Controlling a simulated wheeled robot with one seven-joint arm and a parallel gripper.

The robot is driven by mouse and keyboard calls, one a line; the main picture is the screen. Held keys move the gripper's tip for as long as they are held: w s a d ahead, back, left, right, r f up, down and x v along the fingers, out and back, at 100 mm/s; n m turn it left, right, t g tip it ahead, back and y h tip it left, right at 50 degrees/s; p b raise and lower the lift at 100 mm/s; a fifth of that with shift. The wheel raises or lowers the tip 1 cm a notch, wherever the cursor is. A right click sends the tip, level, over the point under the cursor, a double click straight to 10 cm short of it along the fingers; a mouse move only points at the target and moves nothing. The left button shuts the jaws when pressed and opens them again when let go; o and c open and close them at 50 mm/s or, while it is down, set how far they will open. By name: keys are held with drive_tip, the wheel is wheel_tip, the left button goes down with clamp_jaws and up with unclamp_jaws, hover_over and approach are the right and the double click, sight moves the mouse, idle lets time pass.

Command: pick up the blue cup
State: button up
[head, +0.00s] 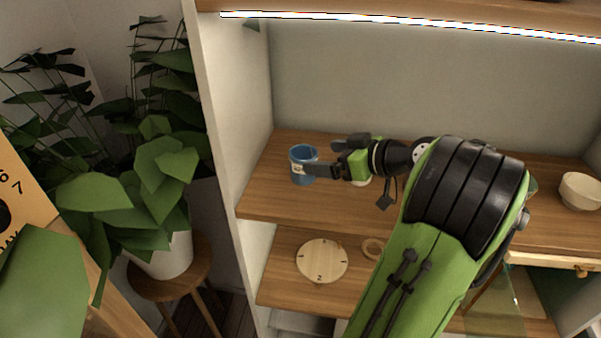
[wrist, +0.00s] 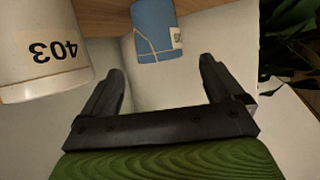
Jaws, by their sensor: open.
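The blue cup (head: 303,165) stands upright on the wooden shelf near its left end, close to the white side wall. It has a pale label, and the wrist view shows a gold seam on the cup (wrist: 155,32). My gripper (head: 318,170) reaches in from the right at the cup, and its near finger overlaps the cup's right side in the head view. In the wrist view my gripper (wrist: 161,75) is open and empty, with the cup beyond the fingertips and roughly centred between them. Whether a finger touches the cup cannot be told.
A white cup marked 403 (wrist: 48,50) is close beside the left finger in the wrist view. A white bowl (head: 580,190) stands at the shelf's right. A side wall (head: 238,100) bounds the left. A round wooden disc (head: 322,260) lies on the lower shelf.

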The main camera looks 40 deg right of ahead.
sight(294, 155)
drive_tip(key=x, duration=0.9)
drive_tip(key=shift+w+f, duration=0.1)
drive_tip(key=shift+w, duration=0.2)
drive_tip(key=shift+s, duration=0.15)
drive_tip(key=shift+c, duration=0.8)
drive_tip(key=c, duration=1)
